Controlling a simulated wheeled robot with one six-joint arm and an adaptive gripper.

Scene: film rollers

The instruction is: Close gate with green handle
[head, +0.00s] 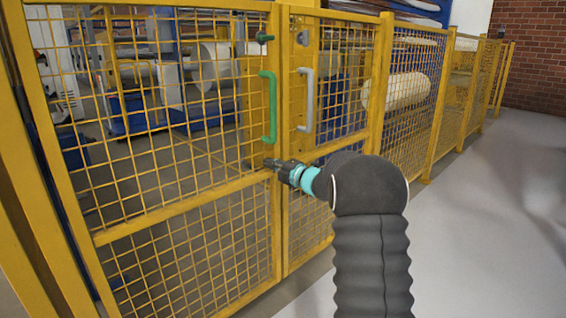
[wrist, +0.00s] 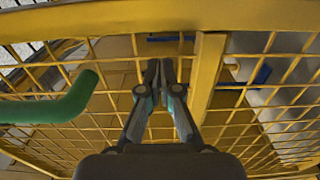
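The yellow mesh gate (head: 190,207) fills the left of the head view. Its green handle (head: 268,107) is an upright bar near the gate's right edge; part of the green handle also shows at the left of the wrist view (wrist: 55,103). The gate's right edge looks close to the neighbouring yellow panel; I cannot tell whether a small gap is left. My gripper (head: 268,163) is just below the green handle, at the gate's right side. In the wrist view my gripper (wrist: 160,72) has its fingertips together, empty, pointing at the mesh. Contact is unclear.
A grey handle (head: 305,98) is on the panel to the right of the green one. Yellow mesh fencing (head: 455,85) runs on toward a brick wall (head: 535,55). Machinery and large rolls (head: 400,90) stand behind it. The grey floor (head: 480,220) at right is clear.

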